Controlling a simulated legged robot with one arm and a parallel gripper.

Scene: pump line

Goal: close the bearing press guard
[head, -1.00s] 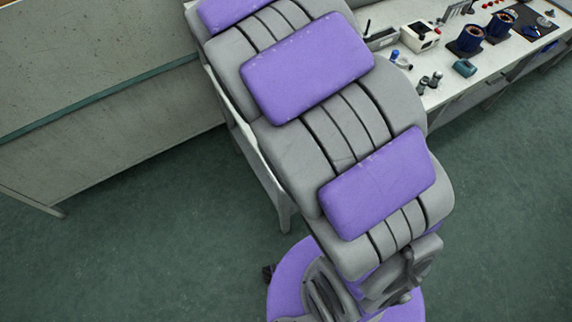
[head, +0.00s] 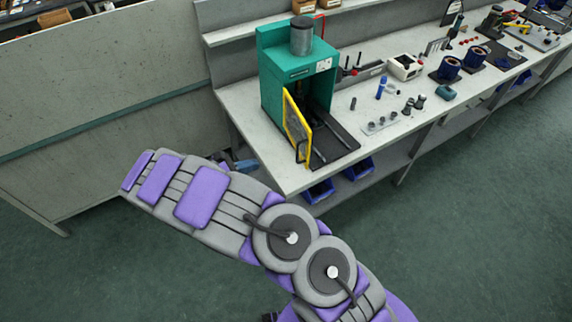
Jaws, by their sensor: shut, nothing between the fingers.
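The bearing press (head: 285,65) is a teal box with a grey cylinder (head: 301,36) on top, at the near left end of the bench. Its guard (head: 297,128) is a yellow-framed panel with a dark handle on its outer edge. The guard stands open, swung out toward the front of the bench on its left side. The press opening and a dark base plate (head: 340,145) show to its right. My arm reaches from the bottom right to the left, in front of the bench. I cannot make out my gripper; the fingers do not show.
The white bench (head: 250,123) runs to the upper right. A holder with small grey parts (head: 380,125), a blue bottle (head: 381,87) and a white box (head: 405,67) stand right of the press. Blue bins (head: 319,191) sit below. A grey panel (head: 90,90) stands left; green floor is clear in front.

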